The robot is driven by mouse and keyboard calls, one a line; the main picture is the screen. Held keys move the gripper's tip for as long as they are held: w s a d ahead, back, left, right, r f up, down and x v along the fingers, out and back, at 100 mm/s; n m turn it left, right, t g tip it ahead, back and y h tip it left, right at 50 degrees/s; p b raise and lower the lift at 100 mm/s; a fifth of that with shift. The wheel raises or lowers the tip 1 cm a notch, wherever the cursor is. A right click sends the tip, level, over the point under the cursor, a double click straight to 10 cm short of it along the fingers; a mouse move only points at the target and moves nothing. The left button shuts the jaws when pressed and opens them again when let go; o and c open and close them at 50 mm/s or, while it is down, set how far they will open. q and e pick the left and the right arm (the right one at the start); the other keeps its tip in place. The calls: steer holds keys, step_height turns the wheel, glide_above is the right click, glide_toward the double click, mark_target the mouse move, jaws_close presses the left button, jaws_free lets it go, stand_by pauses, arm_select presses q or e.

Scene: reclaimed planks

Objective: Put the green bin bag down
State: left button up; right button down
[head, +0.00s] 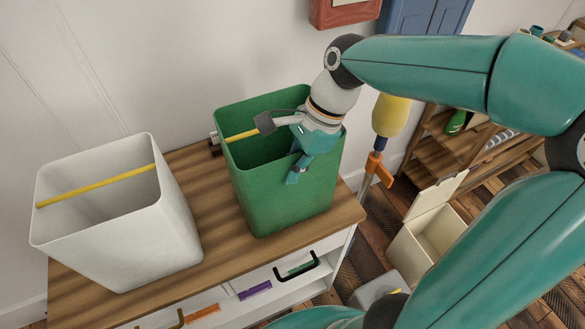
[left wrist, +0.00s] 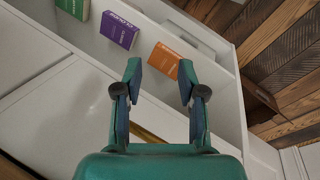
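The green bin bag (head: 285,205) looks like a stiff, open-topped green bin. It is upright at the right end of the wooden cabinet top, and its base appears to touch the wood. A yellow bar (head: 241,135) shows at its left side. My right gripper (head: 293,165) is at its front rim, with one finger over the outer wall. The other finger is partly hidden inside the rim, and it appears shut on the wall. In the left wrist view, my left gripper (left wrist: 158,82) is open and empty, in front of the cabinet shelf.
A white bin (head: 115,225) with a yellow bar stands left on the cabinet top (head: 200,180). Orange, purple and green items lie on the shelf below. A yellow-and-orange long-handled thing (head: 390,115) stands beyond the right edge. A cream lidded box (head: 432,238) sits open on the floor.

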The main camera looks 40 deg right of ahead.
steer(key=c, duration=1.8)
jaws_free()
steer(key=shift+f, duration=0.1)
steer(key=o, duration=0.5)
steer(key=p+v, duration=0.1)
steer(key=v, duration=1.1)
